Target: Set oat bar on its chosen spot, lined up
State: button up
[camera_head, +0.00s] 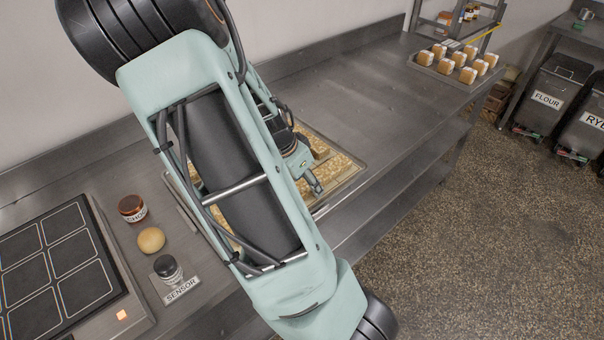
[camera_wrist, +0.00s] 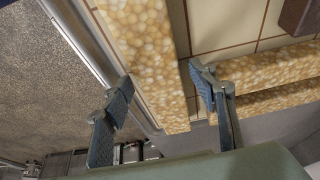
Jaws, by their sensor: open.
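In the head view, a metal tray (camera_head: 347,185) lies on the counter, largely hidden behind my arm, with golden oat pieces (camera_head: 340,164) showing on it. My gripper (camera_head: 316,187) is over the tray's near right part. In the wrist view, my gripper (camera_wrist: 160,82) is open, one finger on each side of a long, grainy golden oat bar (camera_wrist: 148,50). Whether the fingers touch it is unclear. More oat bars (camera_wrist: 262,76) lie to the right, across a pale surface with grid lines (camera_wrist: 225,22). Which spot is the chosen one does not show.
At left are a dark panel with outlined squares (camera_head: 50,260), a jar (camera_head: 131,208), a round bun (camera_head: 151,240) and a knob by a SENSOR label (camera_head: 181,289). A tray of small cakes (camera_head: 430,68) stands far right. The counter (camera_head: 375,110) between is clear.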

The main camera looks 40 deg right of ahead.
jog(key=p+v, duration=0.3)
jog(key=v, duration=0.9)
jog(key=shift+d, duration=0.1)
jog(key=shift+r, duration=0.1)
